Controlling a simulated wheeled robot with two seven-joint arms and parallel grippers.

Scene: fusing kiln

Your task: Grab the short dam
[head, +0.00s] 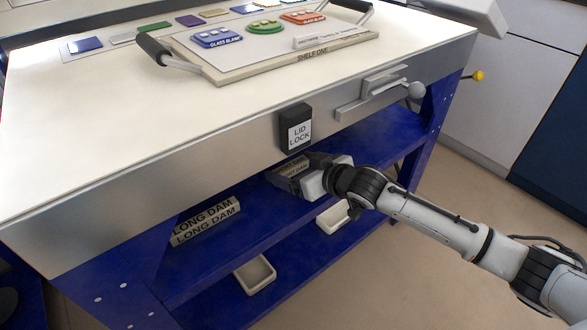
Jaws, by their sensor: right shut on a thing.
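The short dam (293,168) is a small pale block with dark lettering, partly hidden by my right gripper. It is at the blue shelf under the table, below the lid lock. My right gripper (290,172) reaches in from the right and is shut on the short dam. I cannot tell whether the dam still touches the shelf. My left gripper is not in the head view.
Two long dams (207,222) are on the blue upper shelf (262,210) to the left. White trays (255,274) sit lower down. The lid lock (296,128) and table front edge are just above my right gripper. A handled shelf board (290,62) with glass blanks lies on the tabletop.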

